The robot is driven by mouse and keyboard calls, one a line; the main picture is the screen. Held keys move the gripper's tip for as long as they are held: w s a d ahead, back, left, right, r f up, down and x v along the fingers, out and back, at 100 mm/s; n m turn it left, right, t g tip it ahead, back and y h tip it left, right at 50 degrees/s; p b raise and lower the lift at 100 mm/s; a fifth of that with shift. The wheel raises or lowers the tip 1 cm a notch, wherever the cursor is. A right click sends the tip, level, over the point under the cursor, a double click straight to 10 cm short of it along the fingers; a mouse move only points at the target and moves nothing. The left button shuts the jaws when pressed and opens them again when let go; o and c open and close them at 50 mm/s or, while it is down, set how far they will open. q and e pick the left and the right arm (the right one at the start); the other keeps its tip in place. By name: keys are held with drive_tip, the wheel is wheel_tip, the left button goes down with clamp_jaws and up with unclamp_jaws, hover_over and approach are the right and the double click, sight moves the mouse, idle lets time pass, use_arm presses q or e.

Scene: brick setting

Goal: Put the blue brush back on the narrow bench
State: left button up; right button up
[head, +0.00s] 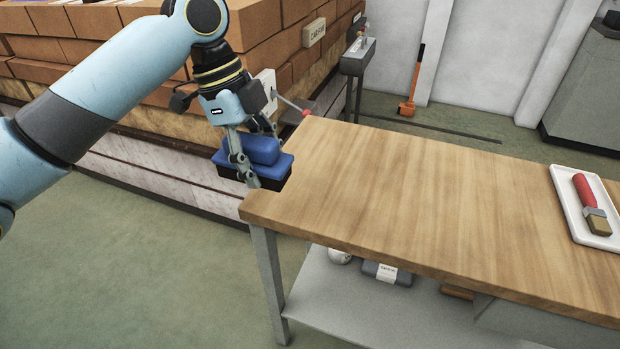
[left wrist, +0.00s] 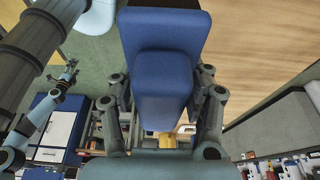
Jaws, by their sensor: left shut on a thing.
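The blue brush (head: 264,151) has a blue block handle and a dark underside. My left gripper (head: 256,170) is shut on it and holds it at the left corner of a wood-topped bench (head: 400,185). I cannot tell whether the brush touches the bench. In the left wrist view the brush (left wrist: 163,85) sits between the fingers. A narrow grey bench (head: 355,62) stands at the back; I cannot tell which bench the task names. In the left wrist view a small gripper (left wrist: 68,75), apparently my right, shows at the left, too small to read.
A white tray (head: 560,205) with a red-handled brush (head: 585,200) lies at the right of the wooden top; the rest is clear. Stacked bricks (head: 120,50) stand behind my left arm. An orange-and-black long-handled tool (head: 410,95) leans on the back wall.

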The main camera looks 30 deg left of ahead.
use_arm(q)
drive_tip(key=w+f, duration=0.3)
drive_tip(key=w, duration=0.2)
drive_tip(key=b, duration=0.2)
hover_over(313, 190)
drive_tip(key=a, duration=0.1)
wheel_tip(313, 190, down, 4)
drive_tip(key=shift+s+r, duration=0.1)
drive_tip(key=shift+f, duration=2.05)
use_arm(e)
drive_tip(key=shift+s+f, duration=0.2)
drive_tip(key=shift+f, duration=0.25)
drive_tip(key=shift+s+f, duration=0.2)
drive_tip(key=shift+f, duration=0.25)
use_arm(q)
drive_tip(key=shift+f, duration=0.1)
drive_tip(key=o, duration=1.1)
drive_tip(key=w+v, duration=0.1)
drive_tip(key=v, duration=1.1)
drive_tip(key=shift+s+p, duration=0.4)
use_arm(e)
drive_tip(key=shift+a+r, duration=0.15)
drive_tip(key=shift+r, duration=0.25)
